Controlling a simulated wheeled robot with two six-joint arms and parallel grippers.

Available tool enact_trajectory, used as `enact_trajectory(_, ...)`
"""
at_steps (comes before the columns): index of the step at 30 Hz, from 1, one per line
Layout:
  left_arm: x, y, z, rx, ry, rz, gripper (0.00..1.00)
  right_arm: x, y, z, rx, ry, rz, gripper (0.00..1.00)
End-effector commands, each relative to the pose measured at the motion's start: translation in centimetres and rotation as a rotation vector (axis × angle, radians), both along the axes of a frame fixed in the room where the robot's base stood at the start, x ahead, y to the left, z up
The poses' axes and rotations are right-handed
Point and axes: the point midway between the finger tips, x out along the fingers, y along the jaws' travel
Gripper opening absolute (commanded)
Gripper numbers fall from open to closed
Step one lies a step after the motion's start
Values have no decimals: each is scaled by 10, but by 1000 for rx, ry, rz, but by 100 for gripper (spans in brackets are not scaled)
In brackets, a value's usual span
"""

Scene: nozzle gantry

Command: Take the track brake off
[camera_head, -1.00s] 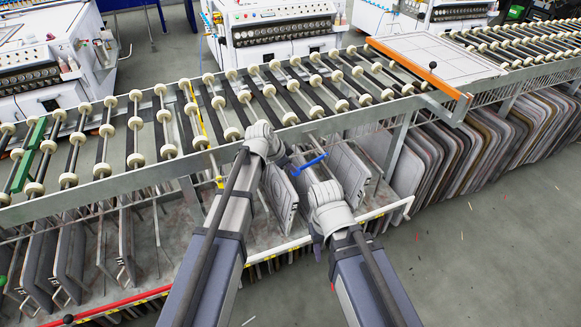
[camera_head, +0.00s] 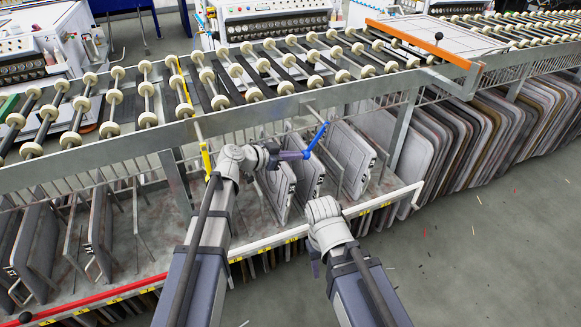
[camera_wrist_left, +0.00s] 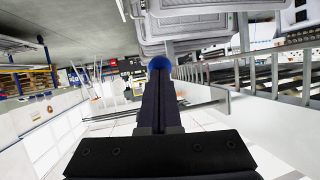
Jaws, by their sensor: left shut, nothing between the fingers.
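A blue lever (camera_head: 316,139) hangs from a short rod at the front rail of the roller track. It slants down to the left. My left gripper (camera_head: 303,155) is shut with nothing between its fingers, its tip at or beside the lever's lower end; I cannot tell whether they touch. In the left wrist view a blue round end (camera_wrist_left: 160,63) shows just beyond the dark shut fingers (camera_wrist_left: 159,78). A yellow handle (camera_head: 206,161) hangs under the rail, left of my left wrist.
The roller track (camera_head: 150,119) runs across behind the lever. Grey panels (camera_head: 352,158) stand in a rack beneath it, close to my left gripper. A white front rail (camera_head: 378,203) passes near my right wrist.

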Motion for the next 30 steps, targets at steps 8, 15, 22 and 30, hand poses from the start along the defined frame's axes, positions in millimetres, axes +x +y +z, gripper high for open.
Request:
enact_trajectory(8,9,-17,-35,-194,-99,-1,0,1,-2,-80,-9,-4,5,50)
enact_trajectory(15,18,-33,-42,-331,-170,-1,0,1,-1,-120,-5,-4,13,50)
enact_trajectory(22,25,-47,-44,-344,-176,-1,0,1,-1,-125,-4,-4,15,50)
enact_trajectory(30,29,-57,-48,-342,-175,0,0,1,-1,-129,-3,-4,16,50)
